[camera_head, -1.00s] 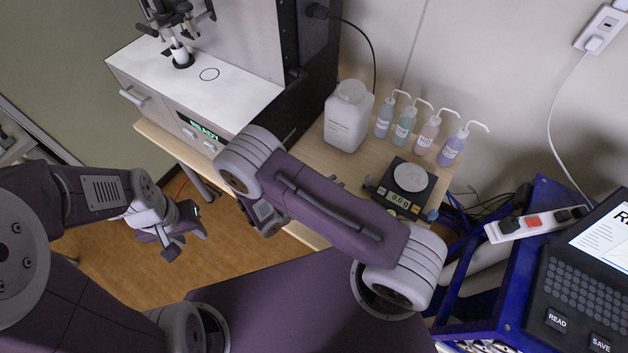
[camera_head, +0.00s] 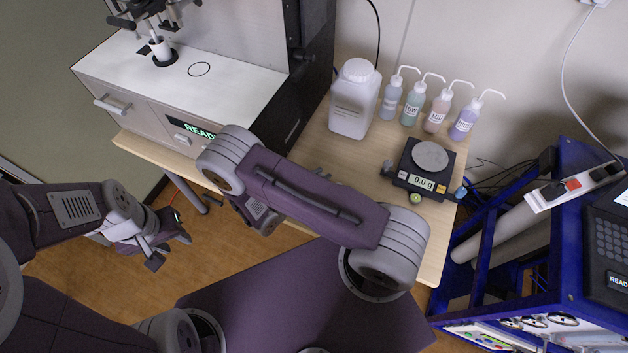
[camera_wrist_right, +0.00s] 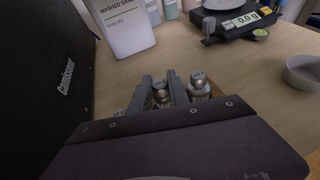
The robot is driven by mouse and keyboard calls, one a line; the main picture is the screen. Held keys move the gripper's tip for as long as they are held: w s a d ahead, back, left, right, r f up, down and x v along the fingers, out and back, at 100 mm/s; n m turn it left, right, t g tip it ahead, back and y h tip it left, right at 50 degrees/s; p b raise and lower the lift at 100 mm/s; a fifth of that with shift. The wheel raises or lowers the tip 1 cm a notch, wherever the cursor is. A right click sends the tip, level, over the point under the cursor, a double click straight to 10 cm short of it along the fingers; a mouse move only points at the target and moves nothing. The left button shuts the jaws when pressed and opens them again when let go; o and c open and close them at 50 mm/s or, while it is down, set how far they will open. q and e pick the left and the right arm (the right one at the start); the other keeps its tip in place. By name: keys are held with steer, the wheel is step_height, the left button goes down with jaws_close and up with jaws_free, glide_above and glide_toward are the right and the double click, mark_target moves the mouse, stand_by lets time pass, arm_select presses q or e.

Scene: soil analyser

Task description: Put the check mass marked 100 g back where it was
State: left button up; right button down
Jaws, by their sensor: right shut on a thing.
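In the right wrist view my right gripper (camera_wrist_right: 162,90) is shut on a small silver check mass (camera_wrist_right: 161,96) that stands between its fingers, low over the wooden bench. The mass's marking is not legible. A second silver mass (camera_wrist_right: 198,86) stands just right of the fingers. Whether the held mass touches the surface below is hidden by the gripper body. In the head view my forearm covers the right gripper and both masses. My left gripper (camera_head: 168,249) is empty over the floor at the left, its fingers apart.
The black balance (camera_head: 418,180) reads 0.0 with an empty pan; a small grey object (camera_head: 388,168) stands at its left. A white jug (camera_head: 354,100) and several wash bottles (camera_head: 437,108) line the back. A white bowl (camera_wrist_right: 304,74) sits right. A dark case (camera_wrist_right: 45,70) stands close left.

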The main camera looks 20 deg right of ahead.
steer(key=shift+w+a+f, duration=0.3)
steer(key=shift+a+f, duration=0.05)
steer(key=shift+f, duration=0.15)
steer(key=shift+w+a+f, duration=0.3)
steer(key=shift+f, duration=0.15)
steer(key=shift+s+d+f, duration=0.2)
steer(key=shift+s+d, duration=0.1)
steer(key=shift+d, duration=0.05)
steer(key=c, duration=1.3)
jaws_free()
steer(key=shift+s+d+r, duration=0.1)
steer(key=shift+o, duration=0.2)
steer(key=shift+w+a, duration=0.2)
steer(key=shift+a, duration=0.05)
steer(key=shift+r, duration=0.15)
steer(key=v, duration=1.2)
steer(key=s+d+r+m+g+y, duration=0.4)
steer(key=s+d+m+g+y, duration=0.25)
steer(key=m, duration=0.75)
steer(key=w+r+m+y, duration=0.1)
steer(key=m+y, duration=0.1)
steer(key=m, duration=0.1)
steer(key=r+m+t+y, duration=0.1)
steer(key=r+m+y, duration=0.1)
steer(key=m, duration=0.1)
steer(key=w+a+r+m+t+y, duration=0.1)
steer(key=r+m+y, duration=0.1)
steer(key=m, duration=0.1)
steer(key=shift+w+b, duration=0.35)
steer(key=shift+b, duration=0.05)
